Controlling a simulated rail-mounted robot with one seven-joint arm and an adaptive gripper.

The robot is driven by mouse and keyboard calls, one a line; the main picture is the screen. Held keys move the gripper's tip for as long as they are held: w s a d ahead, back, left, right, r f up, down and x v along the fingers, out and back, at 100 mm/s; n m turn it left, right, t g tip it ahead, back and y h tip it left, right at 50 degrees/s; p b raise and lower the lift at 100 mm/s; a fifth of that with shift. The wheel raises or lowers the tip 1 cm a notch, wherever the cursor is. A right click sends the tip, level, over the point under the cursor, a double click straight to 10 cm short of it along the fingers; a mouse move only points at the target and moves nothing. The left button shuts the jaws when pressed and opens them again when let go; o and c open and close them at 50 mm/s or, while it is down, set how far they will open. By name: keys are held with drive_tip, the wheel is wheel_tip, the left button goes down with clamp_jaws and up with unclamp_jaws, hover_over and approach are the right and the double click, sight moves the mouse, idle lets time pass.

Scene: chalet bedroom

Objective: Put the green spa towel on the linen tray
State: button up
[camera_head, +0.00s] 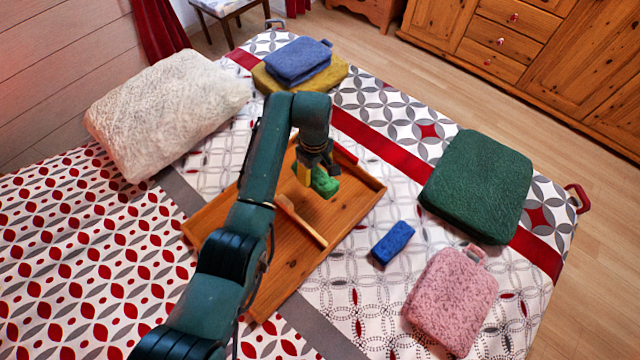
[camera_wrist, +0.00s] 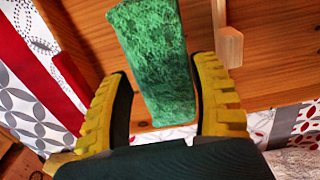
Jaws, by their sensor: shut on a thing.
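The green spa towel (camera_head: 325,185) is a small bright green, textured block. It fills the space between the fingers in the wrist view (camera_wrist: 155,65). My gripper (camera_head: 312,175) is shut on it, with a yellow ribbed finger on each side in the wrist view (camera_wrist: 160,95). The linen tray (camera_head: 285,272) is a brown wooden tray with low rims and a light wooden bar, lying on the bed. The towel is over the tray's far right part; I cannot tell how far above its floor. Tray wood also shows in the wrist view (camera_wrist: 270,60).
A blue block (camera_head: 392,243), a pink towel (camera_head: 453,298) and a large dark green folded cloth (camera_head: 478,185) lie right of the tray. A blue folded cloth (camera_head: 298,61) rests on a mustard one (camera_head: 325,78) behind. A white pillow (camera_head: 168,112) is at the left.

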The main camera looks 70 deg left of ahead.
drive_tip(key=f+b, duration=0.3)
drive_tip(key=f, duration=0.7)
drive_tip(key=shift+d, duration=0.2)
drive_tip(key=shift+r, duration=0.1)
drive_tip(key=o, duration=0.8)
drive_tip(key=shift+f, duration=0.2)
drive_tip(key=o, duration=0.4)
drive_tip(key=shift+r, duration=0.1)
wheel_tip(320, 180, up, 12)
drive_tip(key=p, duration=0.3)
drive_tip(key=shift+r+p, duration=0.1)
drive_tip(key=shift+p, duration=0.25)
